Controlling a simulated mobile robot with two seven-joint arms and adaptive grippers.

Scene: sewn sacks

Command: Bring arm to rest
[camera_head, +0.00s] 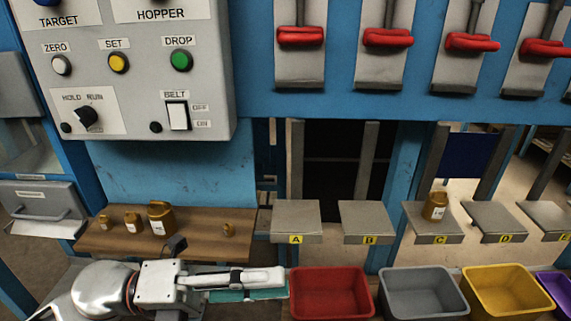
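My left gripper (280,282) reaches in from the lower left and points right, with its fingertips close to the left wall of the red bin (332,292). Its fingers are seen edge-on, and I cannot tell whether they are apart or closed. A teal strip shows along the finger's lower side. No sack shows clearly in it. My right gripper is out of view. A brown sack (434,206) with a white label sits on the platform marked C (427,233). Several brown sacks of differing sizes, such as the largest one (159,217), stand on the wooden shelf (188,244).
A grey control panel (130,78) with buttons and switches hangs above the shelf. Red-handled levers (299,37) line the top right. Platforms A (294,217), B (364,217) and D (492,216) look empty. Grey (420,292), yellow (505,290) and purple (559,287) bins stand right.

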